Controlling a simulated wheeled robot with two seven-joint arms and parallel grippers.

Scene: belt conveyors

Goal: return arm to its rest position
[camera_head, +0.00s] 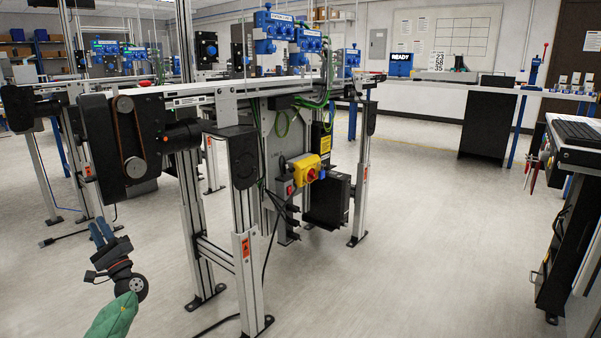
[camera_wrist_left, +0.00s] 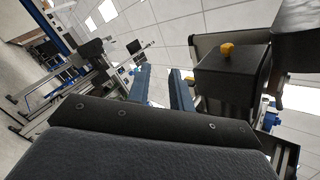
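My left gripper (camera_head: 101,230) is low at the left in the head view, above the bare floor and in front of the conveyor frame. Its two blue fingers point up and away. In the left wrist view the fingers of the left gripper (camera_wrist_left: 160,78) stand apart with a clear gap and nothing between them. No object is held. My right gripper is in neither view.
A belt conveyor (camera_head: 230,86) on metal legs stands just ahead, its black drive end (camera_head: 124,150) above and beyond my left gripper. A yellow-and-red switch box (camera_head: 305,168) is on its side. A workstation (camera_head: 570,190) stands at the right. Open floor (camera_head: 430,220) lies between.

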